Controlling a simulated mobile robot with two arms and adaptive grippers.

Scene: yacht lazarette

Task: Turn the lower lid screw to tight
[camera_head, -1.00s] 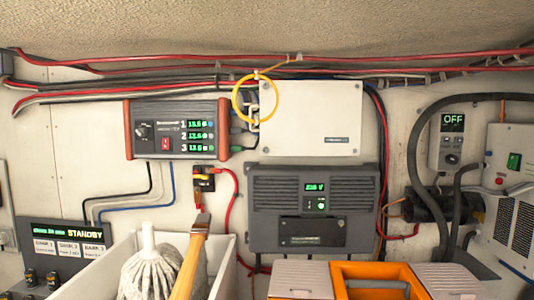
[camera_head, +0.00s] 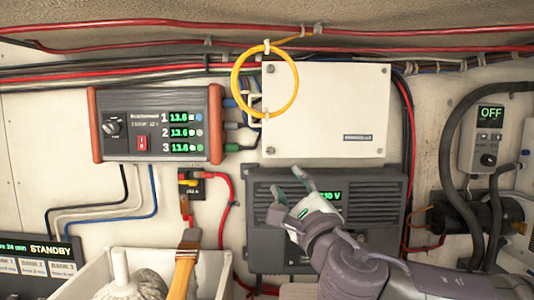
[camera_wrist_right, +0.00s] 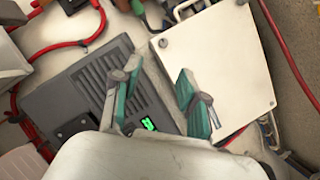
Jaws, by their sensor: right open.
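The white cover box (camera_head: 325,112) on the wall has small screws at its corners. One lower screw (camera_head: 269,150) is at its lower left corner and another lower screw (camera_head: 380,152) at its lower right. In the right wrist view a corner screw (camera_wrist_right: 162,43) shows on the white lid (camera_wrist_right: 220,60), ahead of the fingertips. My right gripper (camera_head: 289,193) is open and empty, below the box's lower edge and in front of the grey unit. Its two fingers (camera_wrist_right: 160,70) are spread apart in the wrist view. How tight the screws are cannot be seen. My left gripper is not in view.
The grey vented unit (camera_head: 265,195) is behind my right gripper. A yellow loop (camera_head: 236,82) hangs over the box's left edge. A display unit (camera_head: 158,125) is at left. A white bin (camera_head: 82,279) with a mop and wooden-handled brush (camera_head: 184,262) stands below.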

